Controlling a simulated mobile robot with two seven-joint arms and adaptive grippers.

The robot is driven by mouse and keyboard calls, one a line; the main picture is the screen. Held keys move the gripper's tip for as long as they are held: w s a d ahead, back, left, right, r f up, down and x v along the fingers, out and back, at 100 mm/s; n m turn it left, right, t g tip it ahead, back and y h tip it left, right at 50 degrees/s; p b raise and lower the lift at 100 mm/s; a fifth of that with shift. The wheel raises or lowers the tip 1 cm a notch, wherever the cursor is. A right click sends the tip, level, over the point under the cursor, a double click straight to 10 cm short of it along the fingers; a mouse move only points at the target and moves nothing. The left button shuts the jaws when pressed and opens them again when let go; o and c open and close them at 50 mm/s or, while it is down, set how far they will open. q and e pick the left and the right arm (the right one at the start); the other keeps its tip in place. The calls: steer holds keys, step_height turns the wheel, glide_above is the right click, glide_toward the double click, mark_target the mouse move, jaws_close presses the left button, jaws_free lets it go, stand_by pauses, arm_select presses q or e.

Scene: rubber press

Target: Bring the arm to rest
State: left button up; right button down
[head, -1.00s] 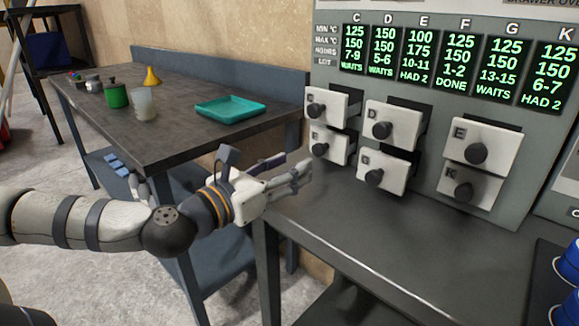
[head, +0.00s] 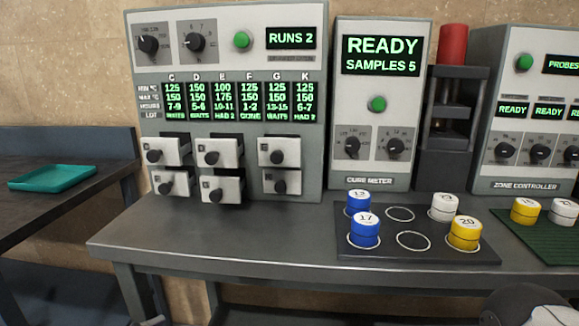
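Neither of my grippers can be made out in the head view. A dark rounded part and a pale part at the bottom right edge look like pieces of my own arm. A small pale sliver shows at the bottom edge left of centre, too little to identify. The grey workbench (head: 300,240) runs across the middle, and its front left stretch is bare. No arm lies over the bench top or touches the machines.
A drawer cabinet (head: 228,80) reads RUNS 2. Beside it stand a cure meter (head: 380,85) reading READY, a dark press (head: 446,130) and a zone controller (head: 535,115). A dark mat (head: 385,250) holds blue, white and yellow pucks. A teal tray (head: 52,178) lies on the left table.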

arm_select(q)
steer(key=s+d+f+m+g+p, duration=0.1)
steer(key=s+d+f+m+g, duration=0.25)
steer(key=s+f+m, duration=0.45)
steer(key=s+d+f+m+g, duration=0.2)
steer(key=s+f+m+g, duration=0.3)
steer(key=s, duration=0.5)
steer(key=s+a+f+m+g+y, duration=0.2)
steer(key=s+a+f+m+g, duration=0.1)
steer(key=s+m, duration=0.3)
steer(key=s+a+f+m+g+y+p, duration=0.1)
steer(key=s+a+f+m+g+y, duration=0.2)
steer(key=s+m, duration=0.3)
steer(key=s+a, duration=0.1)
steer(key=s, duration=0.3)
steer(key=shift+s+m, duration=0.3)
steer(key=shift+s, duration=0.1)
arm_select(e)
steer(key=w+r+t, duration=0.1)
steer(key=w+r, duration=0.1)
steer(key=shift+w+r, duration=0.15)
steer(key=shift+r, duration=0.25)
arm_select(q)
steer(key=shift+d+f, duration=0.1)
